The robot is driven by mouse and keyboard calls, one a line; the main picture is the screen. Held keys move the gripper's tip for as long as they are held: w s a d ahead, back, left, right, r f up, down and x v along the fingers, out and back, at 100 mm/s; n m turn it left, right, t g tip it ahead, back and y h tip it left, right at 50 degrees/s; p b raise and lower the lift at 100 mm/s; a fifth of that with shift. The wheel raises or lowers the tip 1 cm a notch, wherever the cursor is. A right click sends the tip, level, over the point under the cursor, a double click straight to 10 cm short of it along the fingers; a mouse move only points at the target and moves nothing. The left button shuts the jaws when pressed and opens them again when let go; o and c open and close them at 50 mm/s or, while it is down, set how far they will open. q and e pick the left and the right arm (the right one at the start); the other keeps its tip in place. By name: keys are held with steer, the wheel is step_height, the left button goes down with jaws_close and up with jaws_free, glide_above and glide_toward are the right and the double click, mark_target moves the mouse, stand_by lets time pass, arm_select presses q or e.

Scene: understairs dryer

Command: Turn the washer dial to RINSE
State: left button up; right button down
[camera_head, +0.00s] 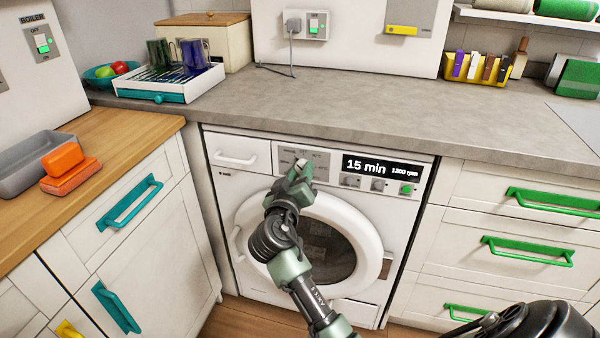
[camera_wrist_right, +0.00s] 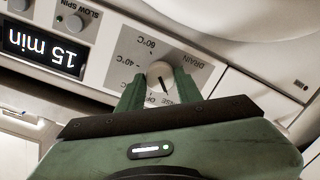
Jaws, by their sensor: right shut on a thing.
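In the right wrist view the picture is upside down, and the labels 60°C, 40°C, OFF, DRAIN and a partly covered RINSE surround the dial. My left gripper is out of view.
The round washer door (camera_head: 375,230) is below the panel, behind my right arm. Small knobs (camera_head: 377,184) and a green-lit button (camera_head: 407,189) sit under the display. Drawers with green handles (camera_head: 530,251) are to the right; a cabinet with teal handles (camera_head: 133,200) is to the left.

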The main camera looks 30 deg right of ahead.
steer(key=c, duration=1)
jaws_free()
steer(key=shift+o, duration=0.2)
steer(key=shift+a, duration=0.1)
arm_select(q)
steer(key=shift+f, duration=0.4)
arm_select(e)
steer(key=v, duration=0.7)
steer(key=shift+s+a, duration=0.2)
steer(key=shift+s, duration=0.1)
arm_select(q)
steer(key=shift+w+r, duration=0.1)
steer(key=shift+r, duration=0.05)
